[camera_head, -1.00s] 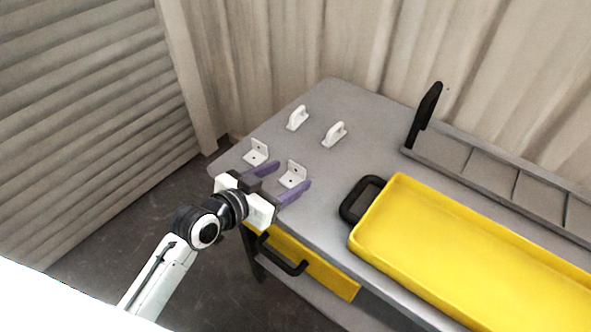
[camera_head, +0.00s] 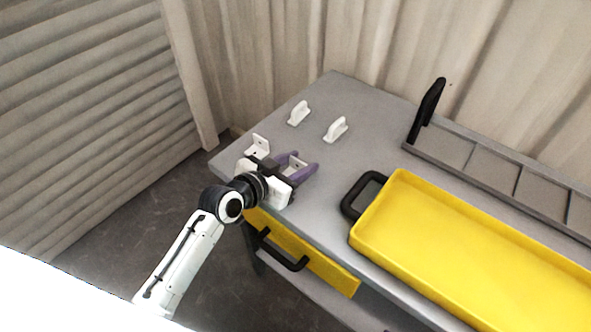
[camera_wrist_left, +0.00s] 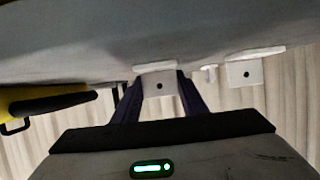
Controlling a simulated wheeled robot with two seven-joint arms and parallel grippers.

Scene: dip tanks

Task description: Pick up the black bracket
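No black bracket shows; the brackets in view are white. My left gripper (camera_head: 303,161) reaches over the near left edge of the grey table. Its purple fingers stand on either side of a white bracket (camera_head: 298,162), and appear closed against its sides. In the left wrist view this white bracket (camera_wrist_left: 159,83), with a dark hole, sits between the two fingers (camera_wrist_left: 161,92) and still touches the table. A second L-shaped white bracket (camera_head: 259,144) stands just left, also in the wrist view (camera_wrist_left: 245,72). My right gripper is not in view.
Two more white pieces, one at the back left (camera_head: 298,113) and one right of it (camera_head: 336,130), stand on the grey table (camera_head: 375,140). A yellow tray (camera_head: 470,250) with a black handle and a grey divided rack (camera_head: 485,172) fill the right side.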

